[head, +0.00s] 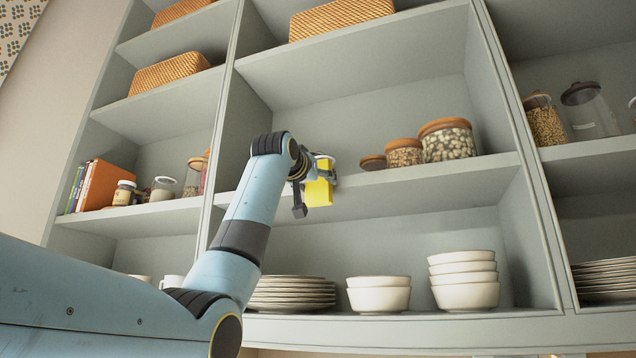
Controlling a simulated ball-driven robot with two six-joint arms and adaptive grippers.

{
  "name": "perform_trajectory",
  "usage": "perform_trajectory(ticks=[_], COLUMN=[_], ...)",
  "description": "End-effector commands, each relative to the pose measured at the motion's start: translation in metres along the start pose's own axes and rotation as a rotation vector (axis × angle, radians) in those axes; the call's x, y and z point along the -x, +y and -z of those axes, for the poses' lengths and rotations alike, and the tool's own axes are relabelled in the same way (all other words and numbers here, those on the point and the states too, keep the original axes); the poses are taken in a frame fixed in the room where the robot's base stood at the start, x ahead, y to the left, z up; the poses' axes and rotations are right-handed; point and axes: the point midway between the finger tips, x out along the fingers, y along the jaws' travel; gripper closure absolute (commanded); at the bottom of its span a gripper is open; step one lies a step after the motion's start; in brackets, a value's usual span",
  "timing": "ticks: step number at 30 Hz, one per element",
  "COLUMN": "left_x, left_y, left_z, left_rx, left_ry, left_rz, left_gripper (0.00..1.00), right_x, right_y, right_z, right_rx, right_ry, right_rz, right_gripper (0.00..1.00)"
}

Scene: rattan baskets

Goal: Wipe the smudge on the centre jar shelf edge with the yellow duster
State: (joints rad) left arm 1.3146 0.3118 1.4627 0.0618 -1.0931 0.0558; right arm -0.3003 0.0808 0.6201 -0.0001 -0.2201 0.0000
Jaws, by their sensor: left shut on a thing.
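My left gripper (326,178) is shut on the yellow duster (318,193) and holds it at the front edge of the centre jar shelf (420,187). The duster overlaps the edge in the picture; I cannot tell whether it touches it. No smudge is distinguishable on the part of the edge that shows, and the stretch behind the duster and gripper is hidden. My right gripper is not in view.
Glass jars with wooden lids (447,140) stand on the centre shelf, right of the duster. Stacked plates (291,293) and white bowls (464,278) stand below. Rattan baskets (340,16) sit above. The shelf edge right of the duster is clear.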

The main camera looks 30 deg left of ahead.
Motion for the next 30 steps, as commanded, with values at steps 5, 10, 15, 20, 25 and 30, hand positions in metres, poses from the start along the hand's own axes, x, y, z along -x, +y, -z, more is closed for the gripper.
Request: perform_trajectory(ticks=[5, 10, 15, 20, 25, 30], left_x=[0.021, 0.040, 0.052, 0.054, 0.054, 0.061], left_y=[0.000, 0.000, 0.000, 0.000, 0.000, 0.000], left_z=[0.000, 0.004, 0.005, 0.007, 0.007, 0.007], left_rx=[0.000, 0.001, 0.001, 0.001, 0.001, 0.001], left_ry=[0.005, 0.005, 0.003, 0.003, 0.003, 0.004], left_rz=[0.000, 0.000, -0.001, -0.001, -0.001, -0.001], left_gripper=[0.65, 0.65, 0.65, 0.65, 0.65, 0.65], right_x=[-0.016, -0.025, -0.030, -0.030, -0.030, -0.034], right_y=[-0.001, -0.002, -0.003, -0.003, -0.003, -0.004], right_z=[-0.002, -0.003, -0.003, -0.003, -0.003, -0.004], right_rx=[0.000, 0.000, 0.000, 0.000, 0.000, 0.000], right_ry=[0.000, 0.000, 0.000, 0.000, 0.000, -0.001], right_rz=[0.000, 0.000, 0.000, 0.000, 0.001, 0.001], right_gripper=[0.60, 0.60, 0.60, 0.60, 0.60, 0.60])
